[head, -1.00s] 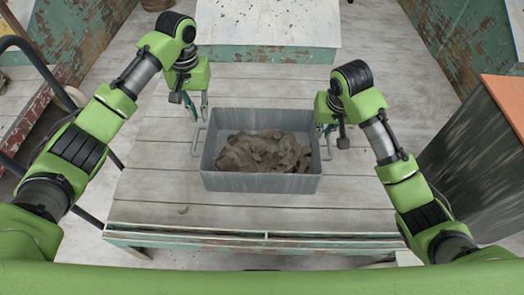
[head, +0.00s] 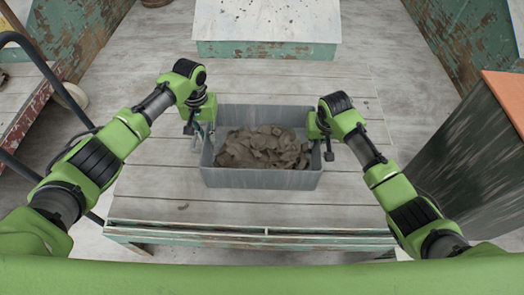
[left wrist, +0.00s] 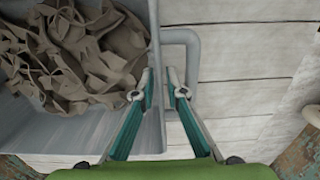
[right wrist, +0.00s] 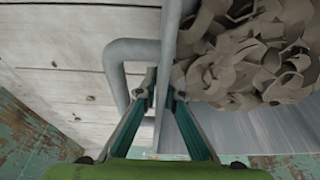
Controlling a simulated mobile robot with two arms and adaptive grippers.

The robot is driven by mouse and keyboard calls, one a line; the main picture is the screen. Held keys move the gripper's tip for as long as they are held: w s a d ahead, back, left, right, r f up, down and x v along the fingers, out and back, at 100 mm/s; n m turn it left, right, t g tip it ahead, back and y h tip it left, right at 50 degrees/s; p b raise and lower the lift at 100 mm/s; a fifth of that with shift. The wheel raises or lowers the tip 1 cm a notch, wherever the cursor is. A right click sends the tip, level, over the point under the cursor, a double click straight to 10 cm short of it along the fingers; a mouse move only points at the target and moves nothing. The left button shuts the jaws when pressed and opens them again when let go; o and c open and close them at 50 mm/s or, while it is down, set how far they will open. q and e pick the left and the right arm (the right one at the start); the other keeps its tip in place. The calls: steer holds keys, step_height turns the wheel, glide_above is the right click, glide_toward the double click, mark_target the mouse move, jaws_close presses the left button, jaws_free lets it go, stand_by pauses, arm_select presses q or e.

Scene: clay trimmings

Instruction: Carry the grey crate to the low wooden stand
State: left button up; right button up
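The grey crate (head: 262,179), full of brown clay trimmings (head: 265,147), sits on a pale plank table (head: 150,205). My left gripper (head: 198,133) is at its left end. In the left wrist view my left fingers (left wrist: 162,88) straddle the crate's wall, one inside and one between wall and handle (left wrist: 193,75), with a gap showing. My right gripper (head: 322,137) is at the right end. In the right wrist view its fingers (right wrist: 162,88) straddle the other wall beside a handle (right wrist: 115,70); I cannot tell whether they press it. Which thing is the low wooden stand is unclear.
A worn, red-edged low wooden platform (head: 25,95) is at the left, behind a dark curved rail (head: 45,75). A pale-topped teal bench (head: 265,22) stands beyond the table. A dark cabinet with an orange top (head: 475,140) is at the right. Floor is clear between them.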

arm_select(q)
steer(key=shift+f, duration=0.55)
arm_select(e)
steer(key=shift+w+f, duration=0.15)
steer(key=shift+f, duration=0.3)
arm_select(q)
jaws_close()
arm_select(e)
jaws_close()
arm_select(q)
steer(key=shift+r, duration=0.25)
arm_select(e)
steer(key=shift+w+r, duration=0.1)
steer(key=shift+r, duration=0.1)
